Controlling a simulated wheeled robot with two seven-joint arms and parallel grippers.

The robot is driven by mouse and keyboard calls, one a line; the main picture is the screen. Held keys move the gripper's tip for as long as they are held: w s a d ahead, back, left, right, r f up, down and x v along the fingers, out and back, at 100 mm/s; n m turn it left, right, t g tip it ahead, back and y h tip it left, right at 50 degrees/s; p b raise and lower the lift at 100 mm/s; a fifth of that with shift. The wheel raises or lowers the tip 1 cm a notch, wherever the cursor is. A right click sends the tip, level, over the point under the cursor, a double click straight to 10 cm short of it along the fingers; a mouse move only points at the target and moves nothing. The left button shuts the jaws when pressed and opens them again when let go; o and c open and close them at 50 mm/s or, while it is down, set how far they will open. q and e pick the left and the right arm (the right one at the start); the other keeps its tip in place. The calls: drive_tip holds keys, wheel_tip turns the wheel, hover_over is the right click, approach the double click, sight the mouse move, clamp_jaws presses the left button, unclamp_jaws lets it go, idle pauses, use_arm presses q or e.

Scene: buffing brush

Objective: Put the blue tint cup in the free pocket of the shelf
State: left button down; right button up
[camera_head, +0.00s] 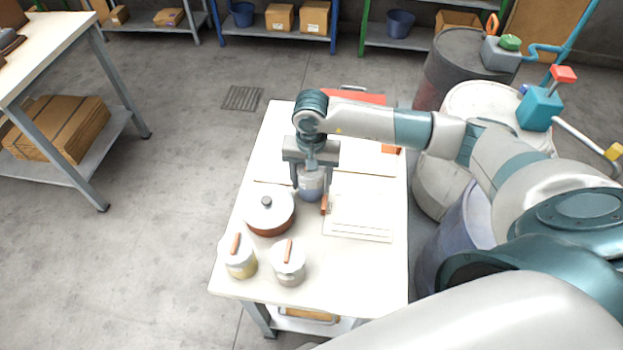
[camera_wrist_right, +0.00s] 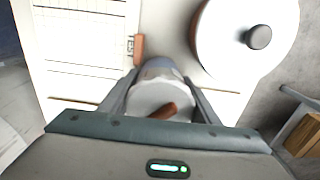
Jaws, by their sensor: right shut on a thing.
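My right gripper (camera_head: 310,188) is shut on a cup (camera_head: 312,184) with a bluish lower part, above the middle of the white table (camera_head: 340,275). In the right wrist view the cup (camera_wrist_right: 153,94) sits between the two fingers, with a brown stick at its top. The cup looks upright. A cup with yellowish contents (camera_head: 241,264) and a greyish cup (camera_head: 289,268) stand at the near left of the table, each with a brown stick. I cannot pick out a shelf with a free pocket. My left gripper does not show.
A brown pot (camera_head: 269,222) with a pale lid stands left of the held cup. A white ruled sheet or panel (camera_head: 360,225) lies to its right, beside a small brown block (camera_head: 324,205). Drums (camera_head: 450,60) stand beyond the right edge. The table's near right is clear.

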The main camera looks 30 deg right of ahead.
drive_tip(key=shift+f, duration=0.1)
drive_tip(key=shift+f+b, duration=0.1)
drive_tip(key=shift+b, duration=0.2)
drive_tip(key=o, duration=1.2)
drive_tip(key=shift+r+p, duration=0.3)
